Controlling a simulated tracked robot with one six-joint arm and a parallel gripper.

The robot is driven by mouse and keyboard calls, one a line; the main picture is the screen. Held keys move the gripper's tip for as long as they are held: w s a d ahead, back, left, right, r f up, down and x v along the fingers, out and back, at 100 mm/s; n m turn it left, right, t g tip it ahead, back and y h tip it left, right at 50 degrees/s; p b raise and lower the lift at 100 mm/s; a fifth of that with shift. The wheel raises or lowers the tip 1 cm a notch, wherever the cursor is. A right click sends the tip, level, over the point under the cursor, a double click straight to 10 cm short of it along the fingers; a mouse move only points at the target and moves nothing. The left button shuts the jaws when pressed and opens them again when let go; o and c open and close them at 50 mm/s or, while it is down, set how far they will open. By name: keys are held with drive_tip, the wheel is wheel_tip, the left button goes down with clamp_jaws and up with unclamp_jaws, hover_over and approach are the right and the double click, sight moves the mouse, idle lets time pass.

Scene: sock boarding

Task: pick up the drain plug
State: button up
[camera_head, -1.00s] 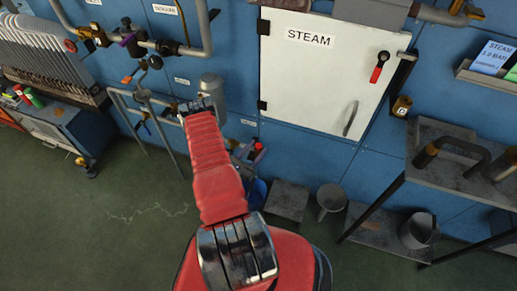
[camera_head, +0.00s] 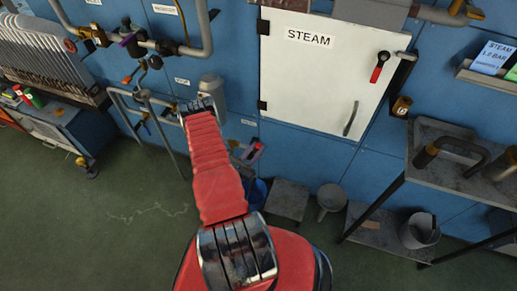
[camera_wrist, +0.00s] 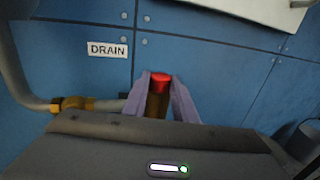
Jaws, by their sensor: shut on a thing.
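The drain plug (camera_wrist: 158,95) shows in the wrist view as a brass-coloured body with a red top. My gripper (camera_wrist: 161,88) is shut on it, with one pale purple finger on each side. The plug's lower end is hidden behind the dark gripper body. In the head view my gripper (camera_head: 251,153) is small, just right of my red arm and in front of the blue wall; the plug is hard to make out there.
A DRAIN label (camera_wrist: 108,50) is on the blue wall, above a pipe with a brass fitting (camera_wrist: 72,104). The white STEAM door (camera_head: 325,75) is above right. A blue bucket (camera_head: 256,190) and grey stool (camera_head: 287,199) stand below. Open green floor lies left.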

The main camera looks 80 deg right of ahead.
wheel_tip(320, 180, up, 10)
idle(1.0)
drive_tip(key=shift+a, duration=0.1)
idle(0.4)
